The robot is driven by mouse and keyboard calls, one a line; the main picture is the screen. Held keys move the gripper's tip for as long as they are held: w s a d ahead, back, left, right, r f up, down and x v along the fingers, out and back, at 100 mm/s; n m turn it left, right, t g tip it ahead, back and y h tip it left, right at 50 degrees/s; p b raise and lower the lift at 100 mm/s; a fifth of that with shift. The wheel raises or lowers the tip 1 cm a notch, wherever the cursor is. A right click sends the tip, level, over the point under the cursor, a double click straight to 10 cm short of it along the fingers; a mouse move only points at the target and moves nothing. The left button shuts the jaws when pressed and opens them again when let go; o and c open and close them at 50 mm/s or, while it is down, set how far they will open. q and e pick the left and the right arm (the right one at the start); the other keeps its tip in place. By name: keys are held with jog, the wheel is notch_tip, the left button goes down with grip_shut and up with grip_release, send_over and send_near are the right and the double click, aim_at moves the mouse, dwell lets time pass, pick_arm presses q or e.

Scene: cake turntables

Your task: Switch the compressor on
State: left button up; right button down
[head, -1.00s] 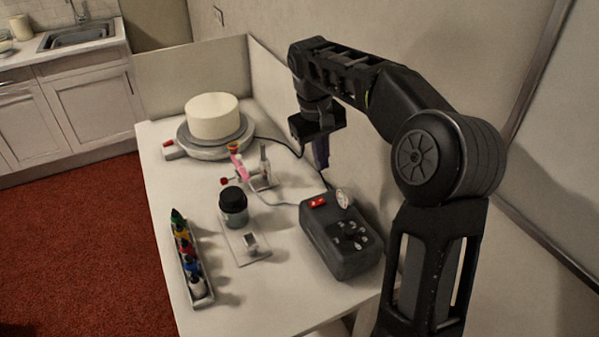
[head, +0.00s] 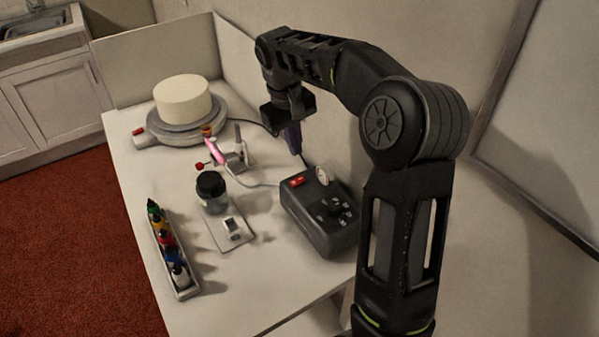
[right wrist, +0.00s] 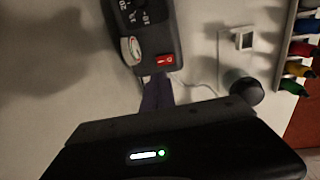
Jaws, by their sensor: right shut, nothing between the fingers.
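The compressor (head: 318,216) is a dark grey box on the right side of the white table, with a red switch (head: 297,182), a round gauge (head: 323,175) and several dark knobs on top. In the right wrist view the compressor (right wrist: 152,30) is at the top, with the red switch (right wrist: 165,59) beside the gauge (right wrist: 132,50). My right gripper (head: 297,152) has purple fingers, shut and empty, pointing down just above and behind the red switch. The fingers (right wrist: 157,92) also show close to the switch in the right wrist view; contact cannot be told. My left gripper is out of view.
A white cake (head: 183,98) stands on a turntable (head: 160,134) at the back. A pink airbrush (head: 215,149) rests on a holder, its hose running to the compressor. A dark-lidded jar (head: 212,190) and a bottle tray (head: 187,293) stand to the left. The front table is clear.

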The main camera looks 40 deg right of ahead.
aim_at(301, 178)
jog(key=f, duration=0.3)
jog(key=d+f+p, duration=0.1)
jog(key=f, duration=0.5)
jog(key=shift+s+d+f+p, duration=0.1)
jog(key=shift+d+p, duration=0.05)
jog(key=shift+p, duration=0.2)
